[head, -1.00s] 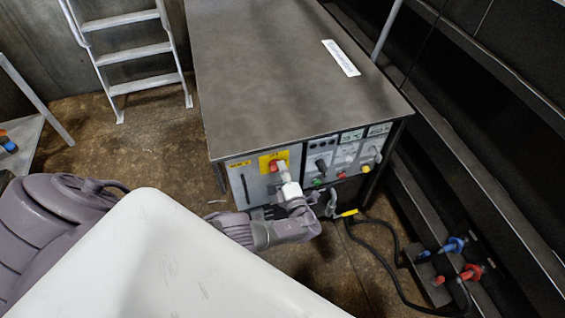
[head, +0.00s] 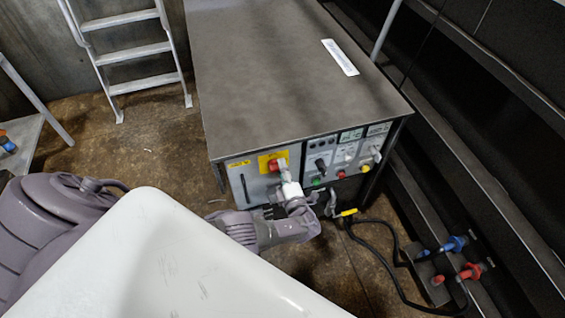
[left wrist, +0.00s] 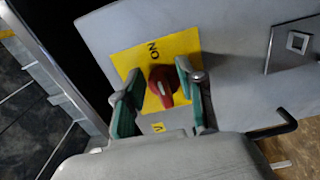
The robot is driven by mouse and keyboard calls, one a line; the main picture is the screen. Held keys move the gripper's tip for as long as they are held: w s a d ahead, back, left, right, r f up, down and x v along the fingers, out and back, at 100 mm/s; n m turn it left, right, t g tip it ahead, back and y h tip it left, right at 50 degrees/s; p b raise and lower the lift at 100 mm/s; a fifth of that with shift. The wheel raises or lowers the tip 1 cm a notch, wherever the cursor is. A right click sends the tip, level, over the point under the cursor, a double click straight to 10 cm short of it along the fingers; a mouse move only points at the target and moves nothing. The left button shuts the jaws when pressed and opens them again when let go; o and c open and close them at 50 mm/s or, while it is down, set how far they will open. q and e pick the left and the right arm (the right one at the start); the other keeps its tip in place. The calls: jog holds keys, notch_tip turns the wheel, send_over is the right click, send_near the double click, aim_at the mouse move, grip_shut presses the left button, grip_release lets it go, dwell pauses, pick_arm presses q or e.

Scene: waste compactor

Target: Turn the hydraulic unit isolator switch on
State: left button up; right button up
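The isolator switch is a red rotary knob (left wrist: 161,84) on a yellow plate (left wrist: 186,44) marked ON, on the grey front panel of the hydraulic unit (head: 300,75). In the head view the knob (head: 272,166) shows at the left of the panel, partly covered by my gripper. My left gripper (left wrist: 158,95) is open, with its green-padded fingers on either side of the knob. The right finger is close to the knob; a gap shows on the left. I cannot tell whether either finger touches it. My right gripper is not in view.
Small switches and coloured buttons (head: 341,174) sit right of the knob on the panel. A black cable (head: 385,262) runs over the floor to red and blue connectors (head: 470,272). A ladder (head: 135,55) stands at the back left. The unit's top is nearly bare.

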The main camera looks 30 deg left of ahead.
pick_arm(q)
jog(key=v, duration=1.2)
dwell(0.4)
jog(key=s+a+f+n+g+h, duration=0.3)
jog(key=s+f+n+g, duration=0.5)
jog(key=f, duration=0.5)
jog(key=s+f+n+g+h, duration=0.1)
jog(key=s+f+n+h, duration=0.2)
jog(key=s+n, duration=0.7)
jog(key=s+d+f+n+g+h, duration=0.1)
jog(key=s+f+n+h, duration=0.3)
jog(key=s+f+n, duration=0.4)
jog(key=s+f+n+h, duration=0.3)
jog(key=s+f+n, duration=0.2)
jog(key=s+n, duration=0.6)
jog(key=n, duration=0.4)
jog(key=shift+s+d+f+n+g+h, duration=0.2)
jog(key=shift+s+n+g+h, duration=0.1)
jog(key=shift+s+n+g, duration=0.1)
jog(key=shift+d, duration=0.15)
